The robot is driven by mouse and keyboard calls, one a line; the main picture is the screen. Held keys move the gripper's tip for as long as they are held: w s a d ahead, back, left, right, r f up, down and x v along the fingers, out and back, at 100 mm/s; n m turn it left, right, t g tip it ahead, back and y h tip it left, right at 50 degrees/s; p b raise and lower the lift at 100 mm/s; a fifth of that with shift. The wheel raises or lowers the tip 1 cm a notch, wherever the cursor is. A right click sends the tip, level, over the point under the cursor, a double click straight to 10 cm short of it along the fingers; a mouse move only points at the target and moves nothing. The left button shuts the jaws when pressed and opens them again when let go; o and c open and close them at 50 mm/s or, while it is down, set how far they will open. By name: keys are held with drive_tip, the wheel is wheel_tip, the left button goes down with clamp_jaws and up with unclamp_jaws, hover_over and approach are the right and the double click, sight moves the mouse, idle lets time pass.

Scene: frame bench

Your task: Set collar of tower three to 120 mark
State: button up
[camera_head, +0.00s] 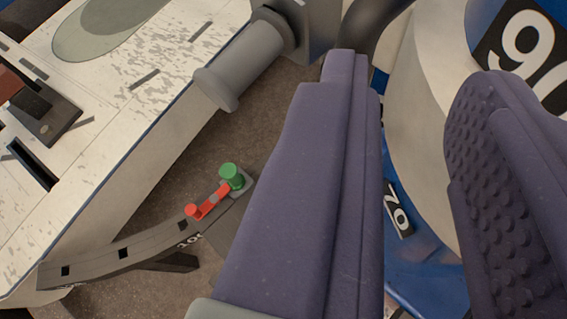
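My gripper (416,70) has two purple padded fingers set apart, with a clear gap between them. A curved cream part (420,125) shows in and beyond that gap; I see no sure contact. Blue surfaces with dark number labels lie around it: one label (520,45) at the top right reads like 90 or 06, and a smaller one (398,212) reads like 20, turned. I cannot tell which part is the collar or which tower this is. A dark curved scale (120,255) at lower left has square slots and a partly readable number, perhaps 100.
A red lever (208,201) with a green knob (231,176) sits at the scale's upper end, left of my left finger. Brown floor shows between the bench and my left finger.

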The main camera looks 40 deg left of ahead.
drive_tip(key=w+a+f+b, duration=0.1)
drive_tip(key=w+f, duration=0.1)
drive_tip(key=w+a+f+b, duration=0.1)
drive_tip(key=w+f, duration=0.1)
drive_tip(key=f, duration=0.1)
drive_tip(key=w+a+f+b, duration=0.1)
drive_tip(key=w+f, duration=0.1)
drive_tip(key=shift+w+a+f, duration=0.1)
drive_tip(key=shift+a+f, duration=0.15)
drive_tip(key=shift+a, duration=0.15)
clamp_jaws()
